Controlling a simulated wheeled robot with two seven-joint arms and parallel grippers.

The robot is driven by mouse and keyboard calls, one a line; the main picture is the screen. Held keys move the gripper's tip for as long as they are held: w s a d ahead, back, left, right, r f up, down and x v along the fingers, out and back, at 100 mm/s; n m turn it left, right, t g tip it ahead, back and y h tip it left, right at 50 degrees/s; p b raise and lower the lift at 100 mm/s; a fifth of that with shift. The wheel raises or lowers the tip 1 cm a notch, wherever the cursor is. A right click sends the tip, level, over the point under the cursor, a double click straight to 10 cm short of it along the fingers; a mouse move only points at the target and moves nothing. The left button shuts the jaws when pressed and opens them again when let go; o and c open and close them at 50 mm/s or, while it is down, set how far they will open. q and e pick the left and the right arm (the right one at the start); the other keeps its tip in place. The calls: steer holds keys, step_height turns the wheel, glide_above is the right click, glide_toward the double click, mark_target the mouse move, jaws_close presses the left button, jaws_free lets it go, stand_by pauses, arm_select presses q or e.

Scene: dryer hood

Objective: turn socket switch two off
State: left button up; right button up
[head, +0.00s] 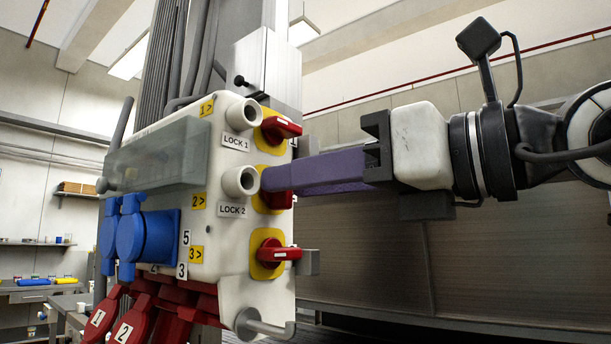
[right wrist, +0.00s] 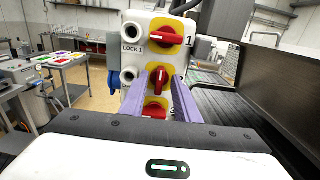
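The white socket box has three red rotary switches on yellow plates along its right side. Switch two (head: 272,201) is the middle one, beside the LOCK 2 ring, and my right gripper partly hides it in the head view. In the right wrist view switch two (right wrist: 159,83) has its handle roughly upright, slightly tilted. My right gripper (head: 268,178) has purple fingers that reach to the switch. In the right wrist view its fingers (right wrist: 161,84) are apart, one on each side of the handle, with gaps showing. Contact cannot be told. My left gripper is not in view.
Switch one (head: 281,127) is above and switch three (head: 277,254) below, both with handles about level. White lock rings (head: 241,180) stick out beside the switches. Blue sockets (head: 147,237) and red sockets (head: 133,322) are at the left and below.

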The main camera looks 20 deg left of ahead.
steer(key=shift+c, duration=0.2)
jaws_close()
steer(key=shift+n, duration=0.3)
steer(key=n, duration=1.1)
steer(key=n+b, duration=0.1)
steer(key=n, duration=0.5)
steer(key=shift+s+f, duration=0.2)
steer(key=shift+s, duration=0.05)
steer(key=shift+n, duration=0.3)
steer(key=shift+o, duration=0.2)
jaws_free()
